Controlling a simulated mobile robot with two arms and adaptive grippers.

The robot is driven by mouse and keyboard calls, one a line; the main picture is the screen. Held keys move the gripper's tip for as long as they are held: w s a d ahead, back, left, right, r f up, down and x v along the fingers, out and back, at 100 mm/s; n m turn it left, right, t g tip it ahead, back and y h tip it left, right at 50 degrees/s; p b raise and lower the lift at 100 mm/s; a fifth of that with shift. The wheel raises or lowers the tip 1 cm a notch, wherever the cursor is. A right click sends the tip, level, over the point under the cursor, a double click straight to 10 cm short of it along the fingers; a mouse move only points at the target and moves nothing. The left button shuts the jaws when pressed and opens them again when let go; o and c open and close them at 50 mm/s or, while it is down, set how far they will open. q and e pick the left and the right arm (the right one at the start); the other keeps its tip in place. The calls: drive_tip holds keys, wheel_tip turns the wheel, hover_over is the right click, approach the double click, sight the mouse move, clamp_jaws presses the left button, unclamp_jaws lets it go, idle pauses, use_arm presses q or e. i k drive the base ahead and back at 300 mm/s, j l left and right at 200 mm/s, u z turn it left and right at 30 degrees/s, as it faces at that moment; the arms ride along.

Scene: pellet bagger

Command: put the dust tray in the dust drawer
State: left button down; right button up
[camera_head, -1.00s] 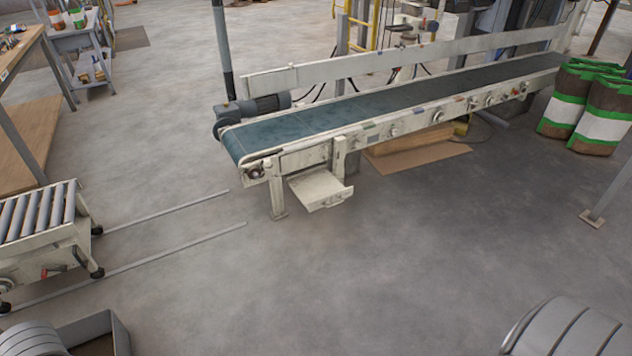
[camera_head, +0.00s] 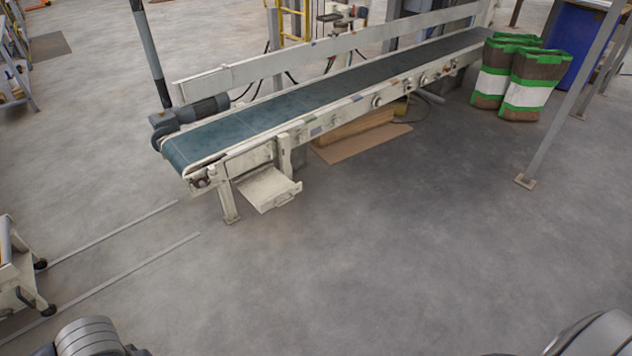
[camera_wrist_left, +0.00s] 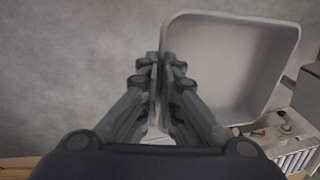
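The dust drawer (camera_head: 268,188) is a cream, shallow drawer standing pulled out under the near end of the conveyor. The dust tray (camera_wrist_left: 235,55) is a light grey, rounded tray in the left wrist view. It looks empty. My left gripper (camera_wrist_left: 160,60) is shut on the tray's left rim, and the tray extends to the right of the fingers. In the head view only part of my left arm shows at the bottom left, well short of the drawer. My right gripper is out of view; only part of that arm shows at the bottom right.
The conveyor (camera_head: 300,110) runs from centre left to upper right. A roller cart (camera_head: 18,275) stands at the left beside two floor rails (camera_head: 130,270). Green and white sacks (camera_head: 525,85) and a metal post (camera_head: 570,100) are at the right. Floor before the drawer is clear.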

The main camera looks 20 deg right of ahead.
sight(267, 187)
drive_tip(key=i+z, duration=0.35)
drive_tip(key=i, duration=0.15)
drive_tip(key=i+j+z, duration=0.1)
drive_tip(key=i+z, duration=0.3)
drive_tip(key=i+j+z, duration=0.35)
drive_tip(key=i, duration=0.2)
drive_tip(key=i+j, duration=0.4)
drive_tip(key=i, duration=0.15)
drive_tip(key=i+j, duration=0.4)
drive_tip(key=i, duration=0.15)
